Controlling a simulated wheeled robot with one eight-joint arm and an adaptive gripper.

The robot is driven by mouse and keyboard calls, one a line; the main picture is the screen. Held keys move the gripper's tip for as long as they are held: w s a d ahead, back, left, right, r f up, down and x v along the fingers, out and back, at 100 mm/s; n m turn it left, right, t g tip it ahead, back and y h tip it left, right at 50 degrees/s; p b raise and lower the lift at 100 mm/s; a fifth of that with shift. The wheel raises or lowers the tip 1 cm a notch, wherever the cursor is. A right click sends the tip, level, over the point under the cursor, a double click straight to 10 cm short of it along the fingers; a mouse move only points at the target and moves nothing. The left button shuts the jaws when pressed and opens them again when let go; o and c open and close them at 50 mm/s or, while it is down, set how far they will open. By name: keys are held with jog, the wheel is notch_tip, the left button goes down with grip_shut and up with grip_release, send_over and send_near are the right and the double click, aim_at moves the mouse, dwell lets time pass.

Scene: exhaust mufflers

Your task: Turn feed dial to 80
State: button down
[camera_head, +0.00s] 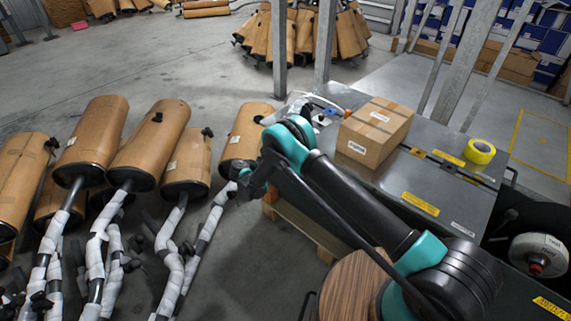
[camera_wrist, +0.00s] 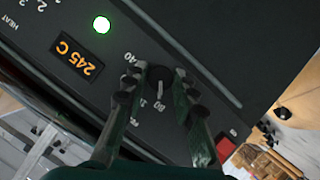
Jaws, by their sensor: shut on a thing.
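The feed dial (camera_wrist: 159,74) is a small round black knob on a dark control panel (camera_wrist: 200,40) in the wrist view. A pale pointer mark on it points down the picture, near the printed 80. A 40 is printed to the upper left of the dial, and another number, hard to read, is beside the 80. My gripper (camera_wrist: 160,78) has one finger on each side of the dial and is shut on it. In the head view I cannot make out the dial or the fingertips.
The panel has an orange display (camera_wrist: 77,57) reading 245 C, a lit green lamp (camera_wrist: 101,24) and a red switch (camera_wrist: 226,148). In the head view a cardboard box (camera_head: 375,132) and a yellow tape roll (camera_head: 480,151) stand on the grey table, with wrapped mufflers (camera_head: 150,145) at left.

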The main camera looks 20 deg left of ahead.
dwell(0.3)
jog(key=c, duration=1.2)
grip_release()
jog(key=v, duration=1.2)
